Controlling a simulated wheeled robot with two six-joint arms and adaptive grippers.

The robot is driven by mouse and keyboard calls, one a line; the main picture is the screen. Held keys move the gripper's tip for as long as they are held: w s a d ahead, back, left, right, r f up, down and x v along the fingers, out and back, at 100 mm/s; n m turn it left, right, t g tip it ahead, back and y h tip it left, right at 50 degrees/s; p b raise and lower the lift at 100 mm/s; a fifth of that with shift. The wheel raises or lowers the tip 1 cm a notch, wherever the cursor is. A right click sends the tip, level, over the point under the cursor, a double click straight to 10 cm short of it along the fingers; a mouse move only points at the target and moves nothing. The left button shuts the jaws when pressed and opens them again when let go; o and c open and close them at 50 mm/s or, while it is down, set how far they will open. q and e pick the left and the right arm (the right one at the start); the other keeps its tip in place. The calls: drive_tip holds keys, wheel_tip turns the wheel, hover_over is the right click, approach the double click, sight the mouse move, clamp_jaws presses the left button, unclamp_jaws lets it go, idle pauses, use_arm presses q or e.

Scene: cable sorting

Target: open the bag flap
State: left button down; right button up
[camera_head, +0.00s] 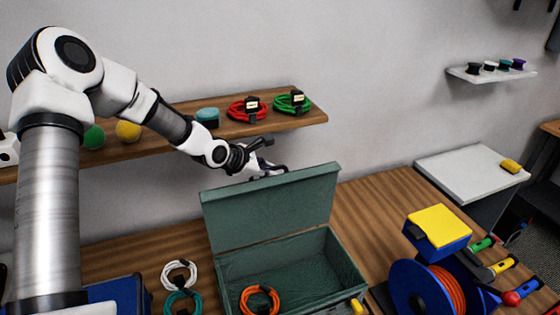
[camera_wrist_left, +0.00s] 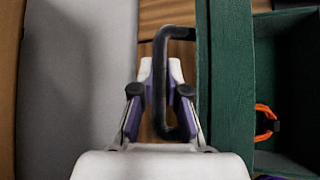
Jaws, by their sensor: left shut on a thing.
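The green bag (camera_head: 348,265) sits on the wooden bench, with its flap (camera_head: 272,207) raised upright along the back edge and the inside showing. An orange cable coil (camera_head: 259,300) lies inside it. My left gripper (camera_head: 268,171) is behind the flap's top edge. In the left wrist view, my left gripper (camera_wrist_left: 160,75) is shut on the flap's black handle (camera_wrist_left: 181,33), beside the green flap (camera_wrist_left: 231,90). The orange coil also shows in that view (camera_wrist_left: 266,120). My right gripper is out of view.
White (camera_head: 179,273) and teal (camera_head: 183,303) cable coils lie left of the bag. A blue reel (camera_head: 412,285) and a yellow-topped blue box (camera_head: 438,228) stand at right. A wall shelf (camera_head: 300,120) with red and green coils runs above and behind the arm.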

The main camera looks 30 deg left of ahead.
use_arm(q)
drive_tip(key=shift+a+f, duration=0.15)
drive_tip(key=shift+f, duration=0.1)
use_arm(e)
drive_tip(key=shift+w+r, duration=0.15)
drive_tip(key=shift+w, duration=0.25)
use_arm(q)
drive_tip(key=c, duration=1.4)
unclamp_jaws()
drive_tip(key=shift+c, duration=0.2)
drive_tip(key=shift+w, duration=0.1)
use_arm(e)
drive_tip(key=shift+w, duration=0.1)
use_arm(q)
drive_tip(key=shift+r, duration=0.1)
